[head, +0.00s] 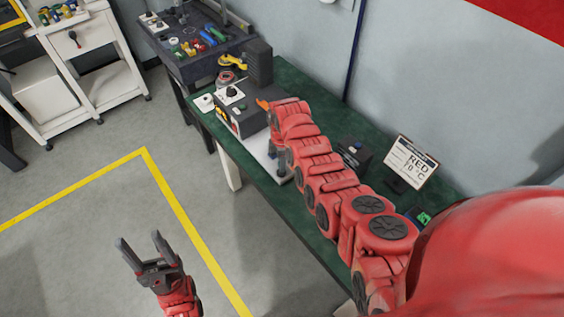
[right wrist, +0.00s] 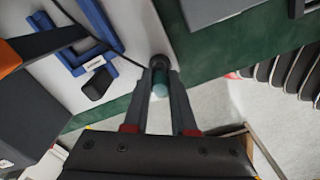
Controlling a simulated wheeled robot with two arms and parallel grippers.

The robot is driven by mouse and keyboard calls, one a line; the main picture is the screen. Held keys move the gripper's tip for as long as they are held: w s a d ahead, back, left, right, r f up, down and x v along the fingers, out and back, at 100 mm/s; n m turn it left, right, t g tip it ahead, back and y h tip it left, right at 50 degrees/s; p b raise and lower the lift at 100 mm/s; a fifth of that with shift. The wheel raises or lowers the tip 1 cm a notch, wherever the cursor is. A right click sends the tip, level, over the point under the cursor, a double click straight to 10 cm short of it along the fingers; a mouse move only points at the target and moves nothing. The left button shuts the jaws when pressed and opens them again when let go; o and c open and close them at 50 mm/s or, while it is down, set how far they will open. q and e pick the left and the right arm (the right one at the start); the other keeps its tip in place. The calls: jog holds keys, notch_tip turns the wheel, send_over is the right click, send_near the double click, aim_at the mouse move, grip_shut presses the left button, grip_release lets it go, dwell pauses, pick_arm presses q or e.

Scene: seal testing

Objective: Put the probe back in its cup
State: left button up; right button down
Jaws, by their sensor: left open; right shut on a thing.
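My right gripper (right wrist: 163,78) is shut on the probe in the right wrist view. The probe (right wrist: 159,62) shows a round black end with a thin cable and a teal part (right wrist: 160,91) between the fingers. In the head view my right gripper (head: 282,170) points down at the front edge of the white base plate (head: 262,152), and the probe cannot be made out. The cup cannot be picked out for sure in either view. My left gripper (head: 141,249) is open and empty over the floor, away from the table.
The tester box (head: 243,115) stands on the green table (head: 316,106). A blue frame (right wrist: 98,22) and a black block (right wrist: 97,85) are beside my right gripper. A sign (head: 411,160) and a small black box (head: 353,150) stand farther right on the table.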

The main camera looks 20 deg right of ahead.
jog(key=shift+f+b, duration=0.45)
jog(key=shift+f, duration=0.1)
dwell(0.4)
jog(key=c, duration=0.6)
grip_release()
jog(key=shift+c, duration=0.2)
jog(key=shift+r, duration=0.1)
notch_tip(320, 180, up, 6)
jog(key=p, duration=0.4)
jog(key=shift+f, duration=0.25)
jog(key=shift+r+p, duration=0.7)
jog(key=shift+r, duration=0.55)
jog(key=shift+s+f, duration=0.1)
jog(key=shift+f, duration=0.05)
